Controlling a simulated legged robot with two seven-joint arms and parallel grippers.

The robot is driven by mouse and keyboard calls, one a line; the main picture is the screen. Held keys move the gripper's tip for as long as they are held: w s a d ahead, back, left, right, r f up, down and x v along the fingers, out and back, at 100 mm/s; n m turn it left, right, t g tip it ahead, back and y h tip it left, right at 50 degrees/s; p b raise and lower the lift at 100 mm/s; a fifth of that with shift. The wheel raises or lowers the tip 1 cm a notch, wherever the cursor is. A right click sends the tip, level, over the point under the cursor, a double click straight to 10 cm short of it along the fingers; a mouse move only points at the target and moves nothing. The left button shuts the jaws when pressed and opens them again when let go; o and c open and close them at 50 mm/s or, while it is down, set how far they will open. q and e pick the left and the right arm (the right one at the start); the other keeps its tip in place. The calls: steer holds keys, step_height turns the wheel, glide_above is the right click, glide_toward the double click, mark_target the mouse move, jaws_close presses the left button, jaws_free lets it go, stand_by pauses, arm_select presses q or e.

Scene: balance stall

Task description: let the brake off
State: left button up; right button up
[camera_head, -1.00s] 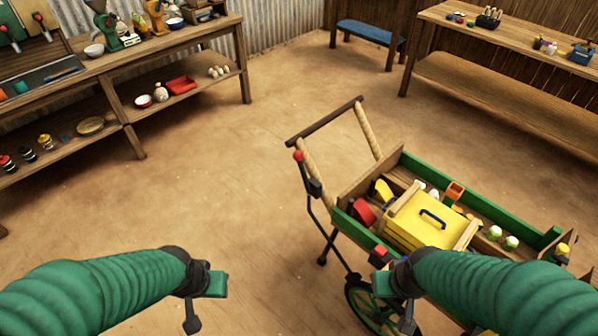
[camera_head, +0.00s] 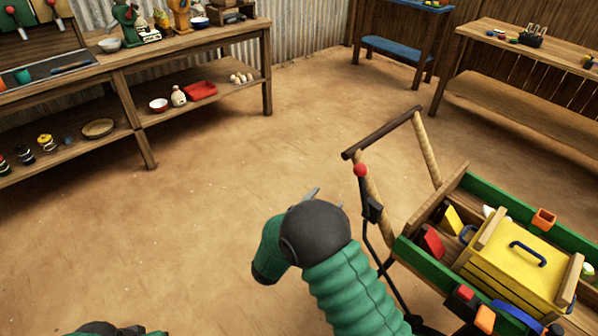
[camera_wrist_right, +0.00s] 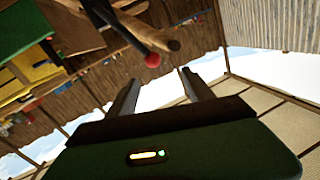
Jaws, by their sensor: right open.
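The brake lever (camera_head: 372,209) is a dark bar with a red ball knob (camera_head: 360,170) on top, standing at the handle end of the cart (camera_head: 432,268). The red knob also shows in the right wrist view (camera_wrist_right: 152,60), beyond the fingertips and between their lines. My right gripper (camera_head: 325,198) is left of the lever in the head view, partly hidden behind its own wrist. In the wrist view its two fingers (camera_wrist_right: 158,84) are apart and empty, not touching the knob. My left gripper (camera_head: 125,329) barely shows at the bottom edge, its fingers not readable.
The cart's wooden push handle (camera_head: 383,133) rises behind the lever. A yellow box (camera_head: 515,268) and small goods lie in the cart. A shelf bench (camera_head: 190,62) stands at the back left, a table (camera_head: 530,50) at the back right. The floor left of the cart is clear.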

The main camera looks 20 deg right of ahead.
glide_toward(357, 174)
steer(key=b+x, duration=0.1)
steer(key=x, duration=0.3)
steer(key=b+x, duration=0.1)
steer(key=x, duration=0.3)
steer(key=shift+w+a, duration=0.1)
steer(key=shift+w, duration=0.25)
steer(key=x, duration=0.4)
steer(key=shift+s+d+f, duration=0.25)
steer(key=shift+d, duration=0.4)
steer(key=shift+a+r, duration=0.15)
steer(key=shift+a, duration=0.25)
steer(key=shift+a+r, duration=0.1)
steer(key=shift+a, duration=0.2)
steer(key=c, duration=0.5)
steer(key=shift+d, duration=0.25)
steer(key=c, duration=0.7)
jaws_close()
arm_select(q)
steer(key=shift+s+d+f, duration=0.25)
steer(key=shift+d+f, duration=0.15)
steer(key=shift+d, duration=0.1)
steer(key=shift+s+d+f, duration=0.2)
steer(key=shift+d+f, duration=0.2)
steer(key=shift+d, duration=0.1)
